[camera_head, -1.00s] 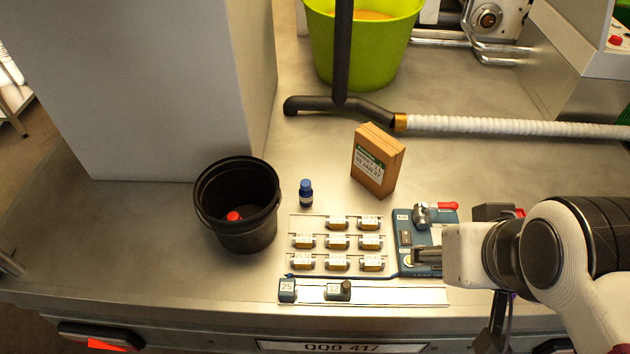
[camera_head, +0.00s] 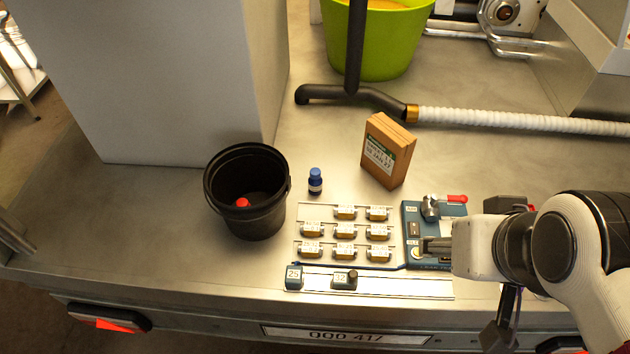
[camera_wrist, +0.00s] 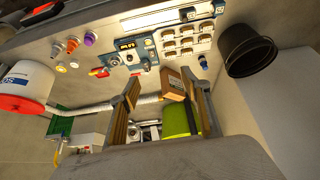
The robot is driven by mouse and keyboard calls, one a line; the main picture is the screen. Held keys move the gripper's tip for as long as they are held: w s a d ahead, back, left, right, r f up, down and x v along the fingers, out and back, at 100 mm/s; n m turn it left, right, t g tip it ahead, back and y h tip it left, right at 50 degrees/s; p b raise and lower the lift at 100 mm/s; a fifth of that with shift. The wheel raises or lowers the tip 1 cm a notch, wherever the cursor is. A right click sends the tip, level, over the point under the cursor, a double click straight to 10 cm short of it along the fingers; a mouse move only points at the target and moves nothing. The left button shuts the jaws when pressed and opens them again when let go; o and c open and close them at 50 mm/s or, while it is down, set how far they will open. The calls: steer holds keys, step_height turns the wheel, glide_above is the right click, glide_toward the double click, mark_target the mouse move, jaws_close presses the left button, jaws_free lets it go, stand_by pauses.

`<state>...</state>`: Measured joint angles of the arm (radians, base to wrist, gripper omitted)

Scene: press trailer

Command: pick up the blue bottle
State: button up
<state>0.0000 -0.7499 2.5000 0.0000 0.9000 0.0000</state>
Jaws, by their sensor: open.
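The blue bottle (camera_head: 315,182) stands upright on the metal tabletop (camera_head: 200,275), between the black bucket (camera_head: 245,190) and the brown box (camera_head: 388,150). In the wrist view the bottle (camera_wrist: 203,61) is small, left of the black bucket and outside the jaws. My gripper (camera_head: 424,246) is at the right, over the blue fixture plate and apart from the bottle. In the wrist view my gripper (camera_wrist: 163,92) has its two fingers spread with nothing held between them.
Labelled metal blocks (camera_head: 345,230) sit in rows in front of the bottle. A red-capped item (camera_head: 242,203) lies in the bucket. A blue plate with a red-handled clamp (camera_head: 440,207) is under my gripper. A black pipe with white hose (camera_head: 500,120) and green bucket (camera_head: 370,50) stand behind.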

steer(key=shift+c, duration=1)
steer(key=shift+w, duration=0.1)
steer(key=w+a+f+n+t, duration=0.1)
steer(key=w+a+f+t, duration=0.15)
steer(key=w, duration=1.35)
steer(key=n+t+y, duration=0.3)
steer(key=t+y, duration=0.2)
glide_above(315, 183)
steer(key=s+d, duration=0.4)
step_height(315, 183, down, 28)
steer(key=shift+s+a+f+n+y, duration=0.1)
steer(key=shift+s+a+n+y, duration=0.2)
steer(key=shift+y, duration=0.1)
steer(key=shift+w, duration=0.1)
